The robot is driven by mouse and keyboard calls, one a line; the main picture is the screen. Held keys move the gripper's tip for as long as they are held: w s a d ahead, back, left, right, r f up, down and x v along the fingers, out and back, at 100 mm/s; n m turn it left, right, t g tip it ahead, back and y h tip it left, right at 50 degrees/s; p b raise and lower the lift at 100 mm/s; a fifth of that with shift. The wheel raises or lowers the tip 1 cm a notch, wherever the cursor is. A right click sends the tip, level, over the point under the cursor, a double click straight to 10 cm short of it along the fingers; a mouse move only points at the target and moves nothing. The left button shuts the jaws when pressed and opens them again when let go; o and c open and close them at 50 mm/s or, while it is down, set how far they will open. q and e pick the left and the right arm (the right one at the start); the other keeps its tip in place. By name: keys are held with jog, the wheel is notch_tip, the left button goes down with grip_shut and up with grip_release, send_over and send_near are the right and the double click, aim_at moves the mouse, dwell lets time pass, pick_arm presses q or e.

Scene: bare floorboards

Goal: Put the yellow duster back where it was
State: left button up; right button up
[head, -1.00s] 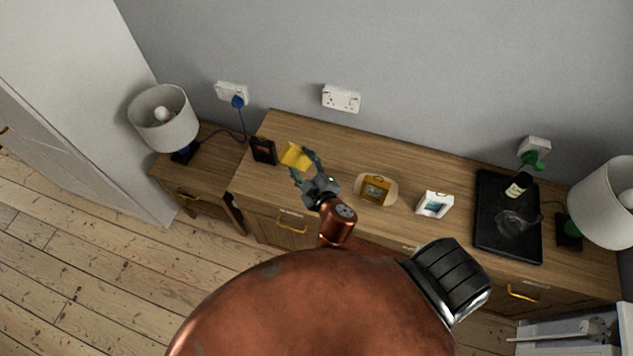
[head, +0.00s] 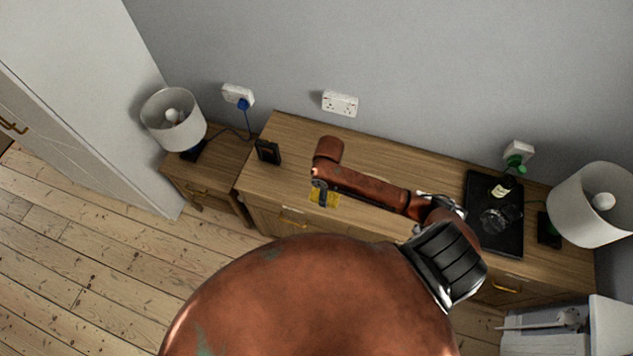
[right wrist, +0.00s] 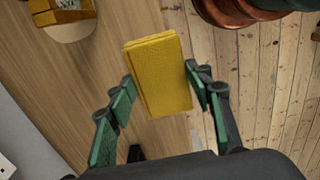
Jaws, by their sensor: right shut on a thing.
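The yellow duster (right wrist: 158,72) is a folded, flat yellow cloth block, held between the green-padded fingers of my right gripper (right wrist: 160,84) in the right wrist view. In the head view a bit of the duster (head: 331,197) shows below my copper-coloured right arm, over the front part of the wooden dresser (head: 380,149). My right gripper there is mostly hidden by the arm. The duster appears to be in the air in front of or over the dresser's front edge; its height is hard to tell. My left gripper is not in view.
A small black frame (head: 268,151) stands at the dresser's left end. A black tray (head: 510,236) with a bottle (head: 500,187) lies at the right. Lamps (head: 173,120) (head: 591,205) stand on both sides. A gold frame on a pale oval base (right wrist: 70,27) shows in the wrist view.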

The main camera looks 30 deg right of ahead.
jog(key=w+f, duration=0.2)
jog(key=w, duration=0.1)
jog(key=w+d+f, duration=0.1)
jog(key=w+f, duration=0.2)
jog(key=w, duration=0.1)
jog(key=w+d+f, duration=0.1)
jog(key=w+f, duration=0.2)
jog(key=shift+w+d+f, duration=0.15)
jog(key=shift+w+d, duration=0.1)
jog(key=shift+w, duration=0.15)
jog(key=shift+w+d+f, duration=0.1)
jog(key=shift+w+f, duration=0.05)
jog(key=shift+f, duration=1.65)
jog(key=o, duration=1)
notch_tip(320, 180, up, 12)
jog(key=shift+r, duration=0.1)
